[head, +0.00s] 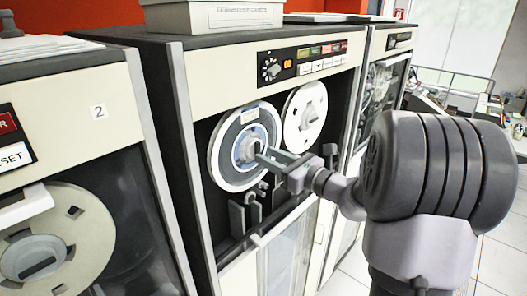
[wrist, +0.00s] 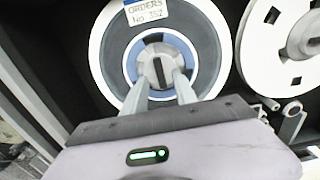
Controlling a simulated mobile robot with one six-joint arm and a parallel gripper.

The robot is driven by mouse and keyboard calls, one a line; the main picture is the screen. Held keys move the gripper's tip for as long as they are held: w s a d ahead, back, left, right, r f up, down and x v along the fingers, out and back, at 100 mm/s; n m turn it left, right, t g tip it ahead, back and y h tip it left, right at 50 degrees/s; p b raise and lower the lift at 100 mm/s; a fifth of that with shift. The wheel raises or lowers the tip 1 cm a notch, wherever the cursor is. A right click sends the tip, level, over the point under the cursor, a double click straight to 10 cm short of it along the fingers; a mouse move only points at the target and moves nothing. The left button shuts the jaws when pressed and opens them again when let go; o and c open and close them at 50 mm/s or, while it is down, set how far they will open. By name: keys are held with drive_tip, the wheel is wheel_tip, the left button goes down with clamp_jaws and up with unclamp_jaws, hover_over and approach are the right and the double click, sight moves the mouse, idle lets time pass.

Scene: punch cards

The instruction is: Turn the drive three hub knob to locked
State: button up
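The tape drive cabinet (head: 215,60) in the middle of the head view carries a reel (head: 222,165) with a blue hub ring; no drive number shows on it. Its hub knob (wrist: 158,70) is a round grey piece with a dark upright bar in the wrist view; no lock marking is readable. My gripper (head: 261,152) reaches the hub from the right. In the wrist view my gripper (wrist: 160,82) has its two fingers apart, one at each lower side of the hub, with a gap around the bar. Whether the fingertips touch the knob cannot be told.
A white reel (head: 305,116) sits right of the hub, with small rollers (wrist: 292,112) below it. The drive labelled 2 (head: 98,111) stands at the left. A grey box (head: 215,14) is on top of the middle cabinet. Open floor (head: 345,283) lies in front.

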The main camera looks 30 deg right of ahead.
sight(256, 150)
drive_tip(key=shift+x, duration=1.1)
clamp_jaws()
